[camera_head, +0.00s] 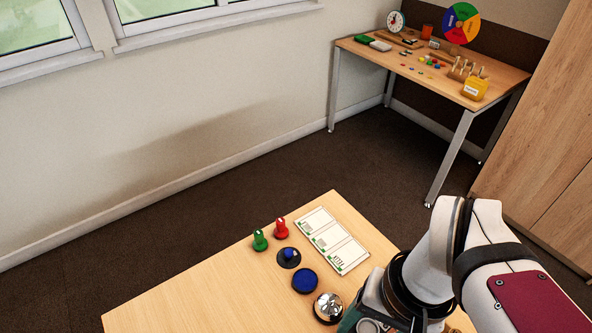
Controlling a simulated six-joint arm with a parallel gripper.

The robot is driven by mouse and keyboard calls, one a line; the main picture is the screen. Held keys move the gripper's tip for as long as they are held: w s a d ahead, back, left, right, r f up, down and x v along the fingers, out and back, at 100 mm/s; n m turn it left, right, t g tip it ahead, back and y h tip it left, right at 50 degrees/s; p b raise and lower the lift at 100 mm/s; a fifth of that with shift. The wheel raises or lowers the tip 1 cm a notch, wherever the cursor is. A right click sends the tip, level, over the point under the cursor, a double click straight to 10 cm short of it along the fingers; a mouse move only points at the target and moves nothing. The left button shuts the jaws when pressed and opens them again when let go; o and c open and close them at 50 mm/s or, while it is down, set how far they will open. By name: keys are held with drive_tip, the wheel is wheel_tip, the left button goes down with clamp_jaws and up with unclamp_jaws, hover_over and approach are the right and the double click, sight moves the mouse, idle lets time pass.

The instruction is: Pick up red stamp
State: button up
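The red stamp (281,229) stands upright on the near wooden table, close to its far edge. A green stamp (260,240) stands just to its left. My gripper (366,318) is at the bottom of the view, to the right of and nearer than the red stamp, well apart from it. Its fingers are mostly hidden by my arm and cut off by the frame edge, so I cannot see whether it is open.
A dark round piece with a blue knob (289,257), a blue ink pad (305,281) and a silver bell (328,308) line up toward my gripper. A white card with panels (332,239) lies right of the stamps. The table's left part (200,300) is clear.

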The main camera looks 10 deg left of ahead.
drive_tip(key=w+a+r+n, duration=0.2)
drive_tip(key=w+n, duration=0.2)
drive_tip(key=w, duration=0.4)
drive_tip(key=n+h, duration=0.2)
drive_tip(key=n, duration=1.5)
hover_over(280, 220)
wheel_tip(280, 220, down, 9)
wheel_tip(280, 220, down, 16)
drive_tip(key=shift+r, duration=0.25)
clamp_jaws()
